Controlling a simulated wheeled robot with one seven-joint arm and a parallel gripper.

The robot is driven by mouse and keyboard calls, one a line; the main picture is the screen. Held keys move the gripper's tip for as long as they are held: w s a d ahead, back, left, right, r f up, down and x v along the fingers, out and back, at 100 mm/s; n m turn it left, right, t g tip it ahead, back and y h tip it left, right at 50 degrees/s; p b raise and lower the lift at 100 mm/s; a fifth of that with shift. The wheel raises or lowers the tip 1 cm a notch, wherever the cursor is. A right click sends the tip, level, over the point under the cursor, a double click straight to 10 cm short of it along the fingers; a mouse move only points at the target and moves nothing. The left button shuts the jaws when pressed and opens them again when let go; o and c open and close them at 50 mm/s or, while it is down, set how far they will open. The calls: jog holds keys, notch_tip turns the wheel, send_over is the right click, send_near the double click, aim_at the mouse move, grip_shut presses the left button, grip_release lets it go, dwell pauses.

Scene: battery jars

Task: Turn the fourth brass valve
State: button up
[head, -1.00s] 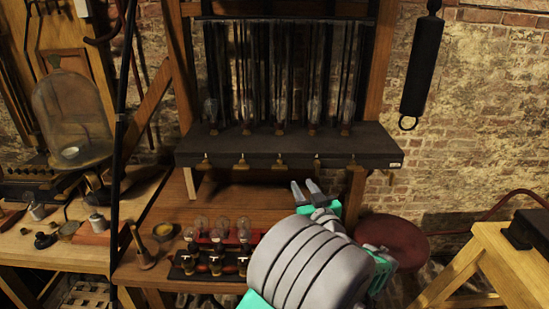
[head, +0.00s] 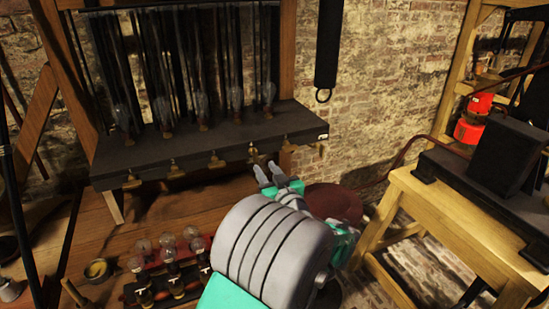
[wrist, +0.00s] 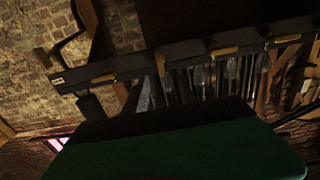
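Several brass valves line the front edge of a dark shelf (head: 200,148) in the head view. Counted from the left, the fourth brass valve (head: 253,153) is right of the middle, and the fifth brass valve (head: 288,146) is nearer the right end. My gripper (head: 268,171) is just below and in front of the edge, between the fourth and fifth valves in the picture. Its two fingers are a little apart with nothing between them. I cannot tell its depth gap to the valves. The wrist view shows brass valves (wrist: 224,50) on the shelf edge; a dark green shape hides the fingers.
Glass bulbs (head: 236,97) stand on the shelf. A bench with small bulbs (head: 168,243) is below left. A red round stool (head: 335,202) stands behind my arm. A wooden table (head: 440,200) with a black box is at right. A black cylinder (head: 329,45) hangs above right.

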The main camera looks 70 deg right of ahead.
aim_at(256, 157)
jog(key=p+x, duration=0.2)
jog(key=x, duration=0.4)
jog(key=shift+w, duration=0.25)
jog(key=shift+w+d, duration=0.3)
jog(key=shift+d, duration=0.2)
jog(key=shift+c, duration=0.4)
grip_shut()
jog(key=shift+a, duration=0.15)
